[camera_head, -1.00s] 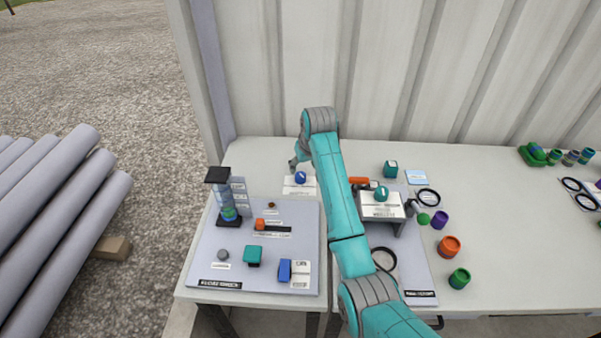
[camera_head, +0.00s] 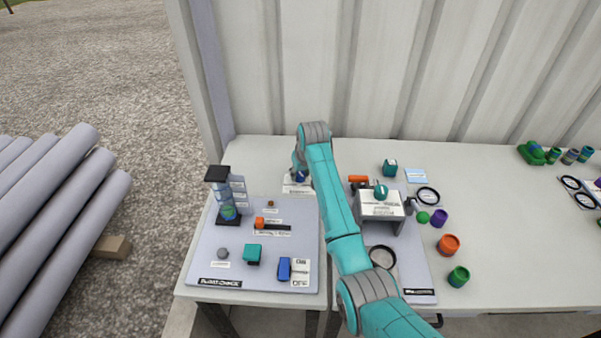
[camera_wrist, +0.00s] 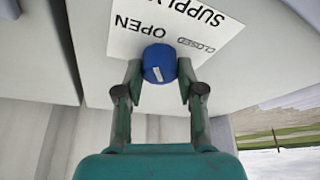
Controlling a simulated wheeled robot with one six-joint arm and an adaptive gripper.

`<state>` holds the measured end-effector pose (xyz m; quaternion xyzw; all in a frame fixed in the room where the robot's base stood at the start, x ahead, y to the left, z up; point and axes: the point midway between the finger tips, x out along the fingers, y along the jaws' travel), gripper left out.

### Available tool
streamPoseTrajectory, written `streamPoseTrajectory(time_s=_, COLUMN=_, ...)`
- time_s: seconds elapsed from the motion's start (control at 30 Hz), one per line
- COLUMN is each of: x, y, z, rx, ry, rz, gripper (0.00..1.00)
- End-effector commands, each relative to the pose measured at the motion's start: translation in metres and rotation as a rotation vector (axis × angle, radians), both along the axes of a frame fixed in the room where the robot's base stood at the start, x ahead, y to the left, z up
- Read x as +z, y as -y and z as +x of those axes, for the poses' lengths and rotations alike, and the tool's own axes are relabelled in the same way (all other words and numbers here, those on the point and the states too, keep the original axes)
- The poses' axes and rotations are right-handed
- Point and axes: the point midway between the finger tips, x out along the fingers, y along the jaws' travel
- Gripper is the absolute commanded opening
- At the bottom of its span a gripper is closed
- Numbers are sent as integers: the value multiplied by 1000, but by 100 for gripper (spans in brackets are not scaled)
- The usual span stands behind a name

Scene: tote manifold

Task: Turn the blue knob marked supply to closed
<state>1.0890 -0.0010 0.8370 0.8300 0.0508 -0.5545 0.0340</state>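The blue knob (camera_wrist: 159,62) stands on a white plate (camera_wrist: 172,22) printed SUPPLY, OPEN and CLOSED in the wrist view. A short white mark shows on the knob's face toward my gripper. My gripper (camera_wrist: 159,72) has one finger on each side of the knob, spread about the knob's width. A slim gap seems to show at each side; contact is not clear.
The left board (camera_head: 210,260) holds a dark-topped column (camera_head: 218,190), a teal block (camera_head: 252,253) and a blue block (camera_head: 284,268). A grey stand with a teal knob (camera_head: 381,191) is right of my arm. The corrugated wall (camera_head: 400,70) is close behind.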

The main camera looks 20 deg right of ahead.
Motion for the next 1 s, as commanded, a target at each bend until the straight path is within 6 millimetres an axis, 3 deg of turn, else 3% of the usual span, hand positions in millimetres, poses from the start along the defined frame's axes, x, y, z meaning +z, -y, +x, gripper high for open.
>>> streamPoseTrajectory(time_s=0.47, x=0, y=-1, z=0, rx=-67, ry=0, rz=0, gripper=3)
streamPoseTrajectory(time_s=1.0, x=0, y=-4, z=1, rx=-516, ry=0, rz=-1, gripper=3)
